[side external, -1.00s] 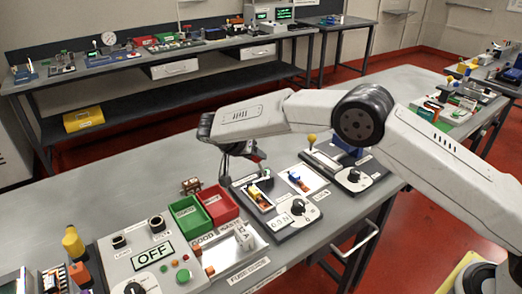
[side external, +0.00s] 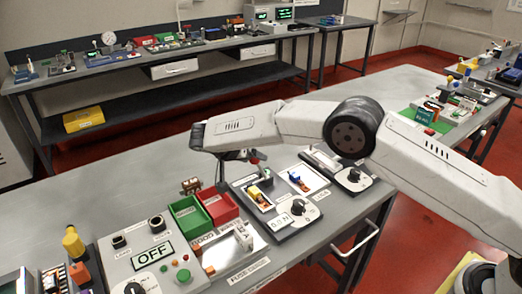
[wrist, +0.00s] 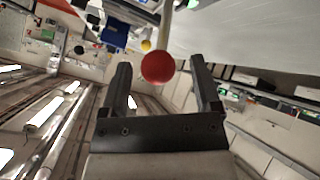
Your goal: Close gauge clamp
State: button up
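A red ball knob (wrist: 158,67) on a pale rod shows in the wrist view between my gripper's two fingers. The fingers (wrist: 161,78) stand open, with a gap on each side of the ball; I cannot tell whether either touches it. In the side view my gripper (side external: 232,170) hangs low behind the gauge station (side external: 292,226), and a small red knob (side external: 263,168) shows beside it. The station has a black dial (side external: 299,208), a small readout, and two white-rimmed trays holding a yellow part (side external: 254,192) and a blue part (side external: 295,176). The clamp's linkage is partly hidden.
A green bin (side external: 190,214) and a red bin (side external: 219,205) stand just left of the station. The fuse tray (side external: 240,257) and a panel reading OFF (side external: 153,255) lie nearer. A second dial unit (side external: 352,178) sits at right under my arm.

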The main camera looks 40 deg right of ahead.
jog(key=shift+a, duration=0.1)
jog(key=v, duration=0.7)
jog(key=shift+a+r, duration=0.2)
jog(key=shift+r, duration=0.05)
jog(key=shift+d, duration=0.15)
dwell(0.4)
jog(key=s+d+n+y, duration=0.6)
jog(key=s+d+n, duration=0.1)
jog(key=s+d, duration=0.3)
jog(key=s+d+f+n+t+y, duration=0.1)
jog(key=s+d+y, duration=0.1)
jog(key=s, duration=0.8)
jog(key=s+d+f+n+t+y, duration=0.1)
jog(key=s+d, duration=0.3)
jog(key=s, duration=0.6)
jog(key=shift+f+n+y, duration=0.4)
jog(key=shift+f+n, duration=0.35)
jog(key=shift+n, duration=0.05)
